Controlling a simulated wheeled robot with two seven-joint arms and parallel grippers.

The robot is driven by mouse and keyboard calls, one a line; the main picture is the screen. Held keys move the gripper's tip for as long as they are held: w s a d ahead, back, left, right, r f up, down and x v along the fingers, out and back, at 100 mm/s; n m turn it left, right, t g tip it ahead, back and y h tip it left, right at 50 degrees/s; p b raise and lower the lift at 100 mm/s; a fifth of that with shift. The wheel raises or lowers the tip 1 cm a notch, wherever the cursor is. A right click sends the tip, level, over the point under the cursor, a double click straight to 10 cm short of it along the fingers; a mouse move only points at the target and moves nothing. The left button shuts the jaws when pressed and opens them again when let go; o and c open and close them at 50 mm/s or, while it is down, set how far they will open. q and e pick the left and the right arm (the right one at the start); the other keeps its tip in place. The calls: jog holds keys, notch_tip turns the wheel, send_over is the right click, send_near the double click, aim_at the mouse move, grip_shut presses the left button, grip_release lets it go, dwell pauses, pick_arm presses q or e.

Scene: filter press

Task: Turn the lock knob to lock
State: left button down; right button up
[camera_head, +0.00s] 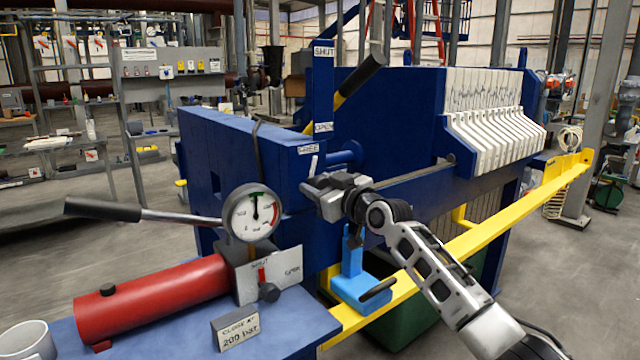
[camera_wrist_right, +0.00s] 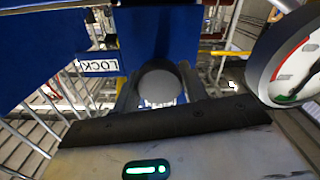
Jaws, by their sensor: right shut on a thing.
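My right gripper (camera_head: 322,192) reaches in from the right to the end face of the blue press frame (camera_head: 235,140). In the right wrist view its fingers are shut around the round dark grey lock knob (camera_wrist_right: 158,82), one on each side. In the head view the gripper hides most of the knob. A white FREE label (camera_head: 308,149) sits above the gripper, with a short white bar (camera_head: 314,166) below it. A LOCK label (camera_wrist_right: 98,65) shows upside down beside the knob in the wrist view. My left gripper is not in view.
A pressure gauge (camera_head: 252,213) and a red cylinder (camera_head: 155,296) stand left of the gripper, with a long pump lever (camera_head: 140,213). A blue bracket (camera_head: 358,285) is below the gripper. A yellow rail (camera_head: 480,235) runs along the press. White plates (camera_head: 490,115) stand behind.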

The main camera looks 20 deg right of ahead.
jog(key=shift+m, duration=1)
jog(key=m+p, duration=0.1)
jog(key=m, duration=0.1)
jog(key=shift+m, duration=0.4)
jog(key=m+p, duration=0.1)
jog(key=m, duration=0.1)
jog(key=shift+m, duration=0.3)
jog(key=m+p, duration=0.1)
jog(key=m, duration=0.1)
jog(key=shift+m, duration=0.4)
jog(key=shift+d+m+p, duration=0.1)
jog(key=shift+m+p, duration=0.35)
jog(key=shift+m, duration=0.75)
jog(key=shift+f+m+p, duration=0.15)
jog(key=shift+m+p, duration=0.15)
jog(key=shift+m, duration=0.5)
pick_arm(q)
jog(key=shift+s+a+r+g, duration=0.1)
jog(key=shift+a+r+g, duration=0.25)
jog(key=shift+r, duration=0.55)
pick_arm(e)
jog(key=shift+m, duration=0.3)
